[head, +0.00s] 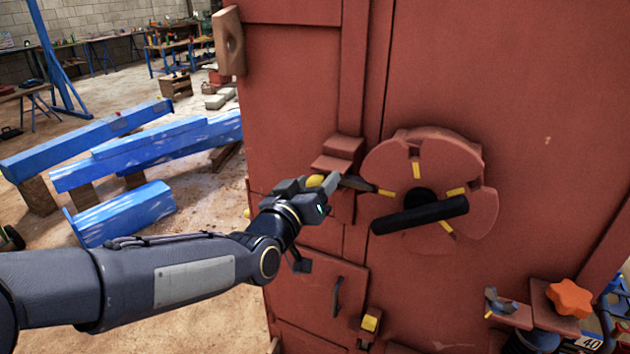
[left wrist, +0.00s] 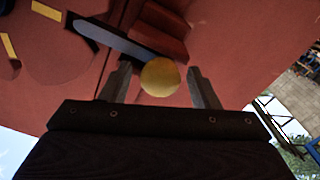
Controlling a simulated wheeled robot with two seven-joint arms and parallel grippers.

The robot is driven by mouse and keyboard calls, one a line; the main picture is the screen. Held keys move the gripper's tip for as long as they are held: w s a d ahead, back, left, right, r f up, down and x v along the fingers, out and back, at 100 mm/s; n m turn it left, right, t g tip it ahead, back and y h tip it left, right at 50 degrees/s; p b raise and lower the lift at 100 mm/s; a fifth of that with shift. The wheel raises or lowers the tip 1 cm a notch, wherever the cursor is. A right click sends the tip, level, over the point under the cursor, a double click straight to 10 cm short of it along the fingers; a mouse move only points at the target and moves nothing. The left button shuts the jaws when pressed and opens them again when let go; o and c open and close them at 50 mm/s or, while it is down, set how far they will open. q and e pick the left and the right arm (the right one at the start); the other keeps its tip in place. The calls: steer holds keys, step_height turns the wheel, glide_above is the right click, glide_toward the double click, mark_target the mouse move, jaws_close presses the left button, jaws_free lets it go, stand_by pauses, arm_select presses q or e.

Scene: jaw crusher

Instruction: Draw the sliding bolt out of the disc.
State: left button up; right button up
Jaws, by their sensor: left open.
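The red disc (head: 465,180) is on the face of the red machine, with notches and yellow marks around it and a black bar handle (head: 425,213) across it. The sliding bolt (head: 356,184) is a dark flat bar reaching the disc's left edge; how deep it sits there I cannot tell. It also shows in the left wrist view (left wrist: 112,38). Its round yellow knob (left wrist: 160,77) is between the two fingers of my left gripper (left wrist: 159,82), which is open with a gap visible on each side. In the head view the gripper (head: 325,182) partly covers the knob (head: 315,181).
A red block bracket (head: 340,155) stands out beside the bolt. Below are a small door with a dark handle (head: 337,297) and a yellow-faced block (head: 370,322). An orange star knob (head: 569,298) is at lower right. Blue beams (head: 150,155) lie on the floor at left.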

arm_select(q)
steer(key=shift+w, duration=0.1)
jaws_close()
steer(key=a+b, duration=0.1)
steer(key=w+a+b, duration=0.1)
steer(key=a+b, duration=0.2)
steer(key=shift+w, duration=0.35)
steer(key=shift+c, duration=1.5)
jaws_free()
steer(key=o, duration=0.3)
steer(key=shift+a, duration=0.15)
